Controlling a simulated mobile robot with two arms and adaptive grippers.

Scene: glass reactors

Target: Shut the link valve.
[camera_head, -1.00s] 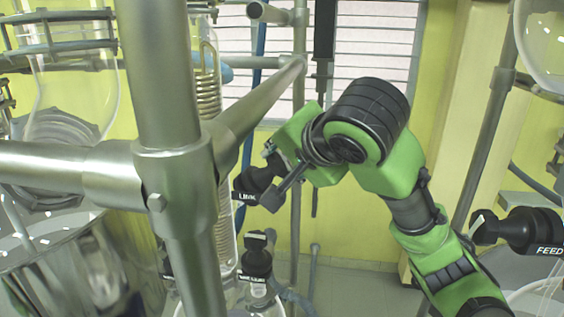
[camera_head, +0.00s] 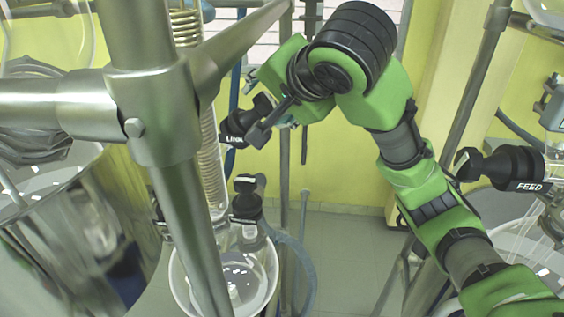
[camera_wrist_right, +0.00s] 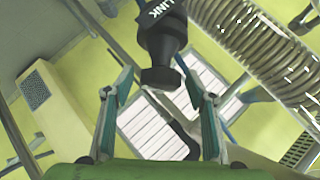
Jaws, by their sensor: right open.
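The link valve (camera_head: 236,124) is a black valve with a white LINK label, left of my right arm's end in the head view. In the right wrist view the link valve (camera_wrist_right: 163,40) stands at top centre, its round black end pointing down at my gripper. My right gripper (camera_head: 256,110) is at the valve. In the wrist view the right gripper (camera_wrist_right: 158,95) is open, with one finger on each side of the valve's end and a gap to both. It holds nothing. The valve is partly hidden by the gripper in the head view. My left gripper is not in view.
A thick metal frame with a crossbar (camera_head: 50,103) stands close at the left. A coiled glass condenser (camera_head: 209,150) and a second black valve (camera_head: 247,205) above a glass vessel are near the link valve. The FEED valve (camera_head: 505,168) is at the right.

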